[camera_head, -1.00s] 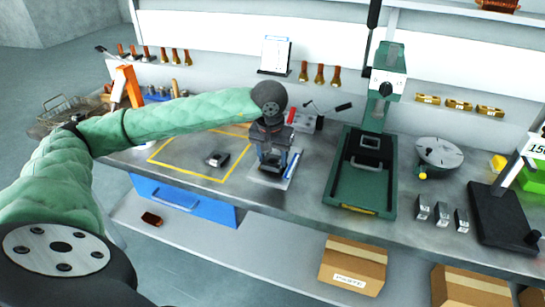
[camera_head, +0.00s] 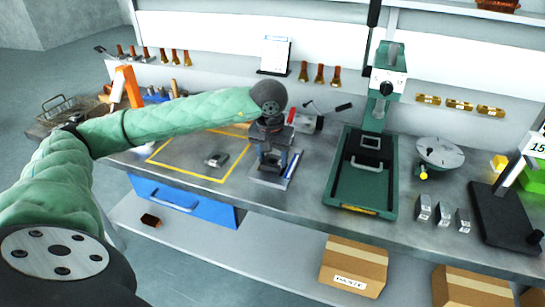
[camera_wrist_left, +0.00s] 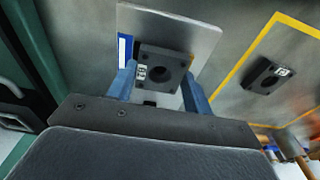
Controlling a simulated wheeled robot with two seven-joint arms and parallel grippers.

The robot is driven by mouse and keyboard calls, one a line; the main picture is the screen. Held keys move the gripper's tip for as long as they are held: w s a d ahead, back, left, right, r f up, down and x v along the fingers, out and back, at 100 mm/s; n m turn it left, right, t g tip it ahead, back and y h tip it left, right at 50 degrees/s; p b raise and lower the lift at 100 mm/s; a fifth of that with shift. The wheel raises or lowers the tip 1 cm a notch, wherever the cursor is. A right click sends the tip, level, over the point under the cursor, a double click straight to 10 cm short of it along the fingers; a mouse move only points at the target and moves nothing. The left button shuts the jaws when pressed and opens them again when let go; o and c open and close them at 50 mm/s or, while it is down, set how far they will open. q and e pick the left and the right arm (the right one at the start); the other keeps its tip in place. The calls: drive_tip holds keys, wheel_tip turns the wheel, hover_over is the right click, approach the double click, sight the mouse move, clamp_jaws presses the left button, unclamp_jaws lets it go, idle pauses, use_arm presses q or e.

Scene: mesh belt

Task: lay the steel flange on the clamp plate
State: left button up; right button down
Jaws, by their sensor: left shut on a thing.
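My left gripper (camera_head: 272,160) is over the light grey plate (camera_head: 259,179) near the front of the bench. In the left wrist view its two blue fingers (camera_wrist_left: 160,88) are shut on a dark square block with a round bore and a small white label, which I take as the steel flange (camera_wrist_left: 172,60). The grey plate (camera_wrist_left: 195,35) with a blue strip lies beyond it. I cannot tell the gap between block and plate. My right gripper is not in view.
A second dark labelled block (camera_head: 217,159) lies inside the yellow outline (camera_head: 190,173), left of the gripper. A red-and-black device (camera_head: 306,121) stands behind. A round metal disc (camera_head: 440,152) and several small metal blocks (camera_head: 442,213) are right of the press.

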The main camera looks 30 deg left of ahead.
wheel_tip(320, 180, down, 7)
drive_tip(key=b, duration=0.6)
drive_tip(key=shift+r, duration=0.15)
idle(5.8)
drive_tip(key=shift+b, duration=0.3)
